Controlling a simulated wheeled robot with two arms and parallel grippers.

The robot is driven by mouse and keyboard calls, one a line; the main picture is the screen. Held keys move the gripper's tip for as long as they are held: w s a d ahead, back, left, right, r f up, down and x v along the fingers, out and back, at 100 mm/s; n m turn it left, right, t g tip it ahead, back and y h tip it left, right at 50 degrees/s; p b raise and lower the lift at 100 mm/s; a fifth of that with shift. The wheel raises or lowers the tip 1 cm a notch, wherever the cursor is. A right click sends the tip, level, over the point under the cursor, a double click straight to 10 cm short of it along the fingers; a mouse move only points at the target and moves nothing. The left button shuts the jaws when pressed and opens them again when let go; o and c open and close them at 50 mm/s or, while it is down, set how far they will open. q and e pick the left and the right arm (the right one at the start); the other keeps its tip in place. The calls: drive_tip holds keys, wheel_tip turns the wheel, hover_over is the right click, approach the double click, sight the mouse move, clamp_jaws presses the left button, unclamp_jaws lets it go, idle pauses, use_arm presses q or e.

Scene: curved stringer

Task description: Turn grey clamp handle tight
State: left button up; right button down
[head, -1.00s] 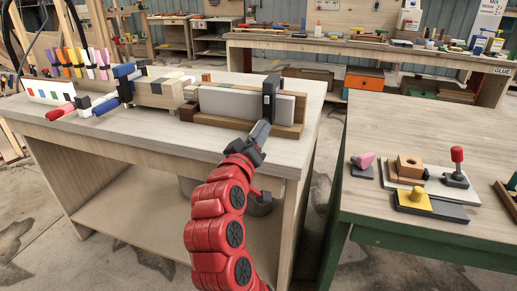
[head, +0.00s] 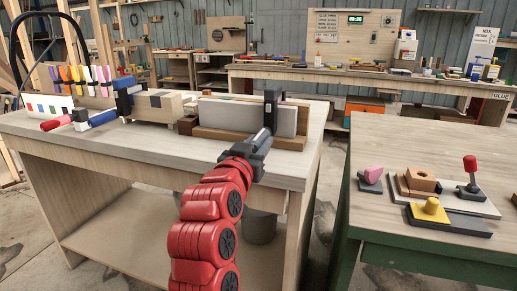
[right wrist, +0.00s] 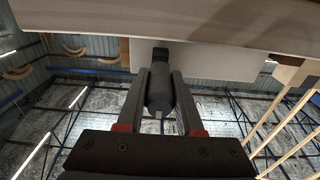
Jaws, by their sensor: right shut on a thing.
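A dark upright clamp (head: 273,108) stands at the front of a pale board on the left workbench. Its grey handle (right wrist: 160,90) shows in the right wrist view as a dark grey rounded cylinder. My right gripper (head: 263,138) reaches the clamp from the front, over the bench edge. In the right wrist view, the fingers (right wrist: 160,76) of my right gripper lie on both sides of the handle and are shut on it. The lower end of the handle points back towards the wrist. My left gripper is not in view.
The pale board (head: 225,112) rests in a wooden holder on the left bench (head: 130,140). Several coloured clamps (head: 85,75) stand at its far left.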

idle(0.4)
drive_tip(key=c, duration=0.5)
unclamp_jaws()
drive_tip(key=shift+c, duration=0.2)
drive_tip(key=shift+s+a, duration=0.25)
drive_tip(key=shift+s, duration=0.2)
drive_tip(key=p+v, duration=0.3)
drive_tip(key=v, duration=1.3)
drive_tip(key=shift+s+f, duration=0.15)
drive_tip(key=shift+s, duration=0.1)
